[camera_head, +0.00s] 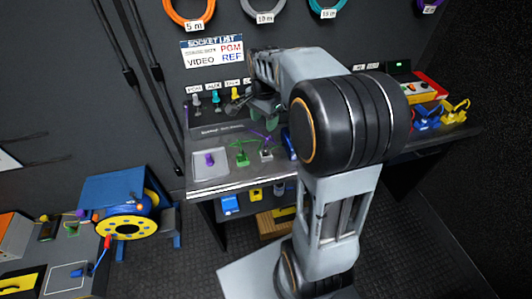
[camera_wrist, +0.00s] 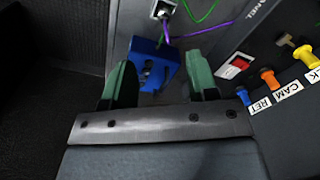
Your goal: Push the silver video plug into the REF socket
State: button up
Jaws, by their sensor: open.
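The silver plug (camera_head: 266,154) appears to sit in a small holder on the workbench, to the right of a green plug (camera_head: 241,155). In the wrist view, a silver and black piece (camera_wrist: 163,9), probably this plug, shows at the top edge, partly cut off. My gripper (camera_wrist: 157,68) is open, its two green fingers on either side of a blue bracket-like block (camera_wrist: 168,62). I cannot tell whether they touch it. The silver piece lies beyond the fingertips. A sign (camera_head: 212,53) on the wall pairs VIDEO with REF. I cannot make out the REF socket; my arm hides part of the panel.
A purple plug (camera_head: 209,159) lies on a pale pad at the bench's left. Labelled plugs stand at the back, including a yellow one (camera_head: 235,93). Green and purple cables cross near the silver piece. A cable reel (camera_head: 126,222) stands on the left. The floor between is open.

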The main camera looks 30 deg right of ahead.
notch_tip(320, 180, down, 2)
jog(key=w+d+m, duration=0.1)
jog(key=m, duration=0.1)
send_over(266, 146)
notch_tip(266, 146, down, 7)
jog(key=shift+d+r, duration=0.1)
jog(key=shift+r, duration=0.05)
jog(key=shift+f, duration=3.05)
grip_shut()
